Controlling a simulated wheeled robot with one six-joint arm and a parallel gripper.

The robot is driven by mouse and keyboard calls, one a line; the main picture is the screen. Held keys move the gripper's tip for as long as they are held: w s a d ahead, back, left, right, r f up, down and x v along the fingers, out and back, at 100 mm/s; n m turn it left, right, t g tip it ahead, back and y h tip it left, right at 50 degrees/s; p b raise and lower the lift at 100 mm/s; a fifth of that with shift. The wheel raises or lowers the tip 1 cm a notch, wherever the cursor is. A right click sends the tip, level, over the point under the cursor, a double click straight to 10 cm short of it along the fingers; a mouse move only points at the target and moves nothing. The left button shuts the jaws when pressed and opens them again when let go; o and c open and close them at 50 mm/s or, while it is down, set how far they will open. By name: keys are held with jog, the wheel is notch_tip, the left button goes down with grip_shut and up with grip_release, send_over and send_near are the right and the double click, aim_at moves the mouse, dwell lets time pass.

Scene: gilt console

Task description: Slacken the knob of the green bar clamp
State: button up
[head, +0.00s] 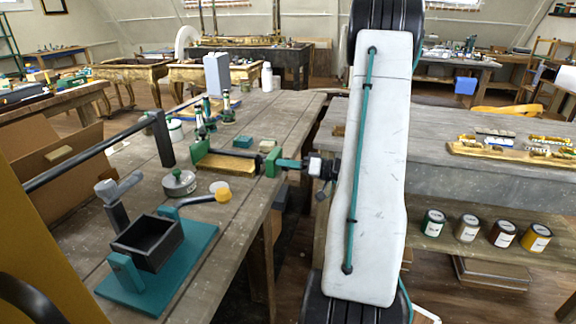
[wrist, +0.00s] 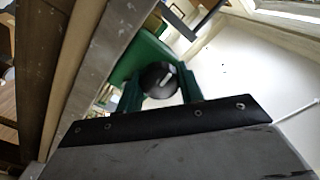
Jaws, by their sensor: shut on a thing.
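The green bar clamp (head: 272,163) lies on the workbench near its right edge, with green end blocks and a gilt piece between them. Its green end also shows in the wrist view (wrist: 145,50). The round black knob (wrist: 159,79) with a pale mark sits at that end. My gripper (head: 285,163) reaches the clamp's right end from the right, past the bench edge. In the wrist view its dark green fingers (wrist: 160,92) are on both sides of the knob, shut on it. In the head view the fingers hide the knob.
A teal-based fixture with a black box (head: 150,243) stands at the front of the workbench (head: 235,240). Bottles (head: 200,122) and a round weight (head: 179,183) stand left of the clamp. A grey bench (head: 480,180) with paint tins on its lower shelf is at right.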

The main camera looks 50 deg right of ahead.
jog(key=n, duration=0.4)
jog(key=shift+n, duration=2.8)
jog(key=o, duration=1)
jog(key=shift+w+a, duration=0.1)
jog(key=shift+w, duration=0.05)
jog(key=v, duration=0.8)
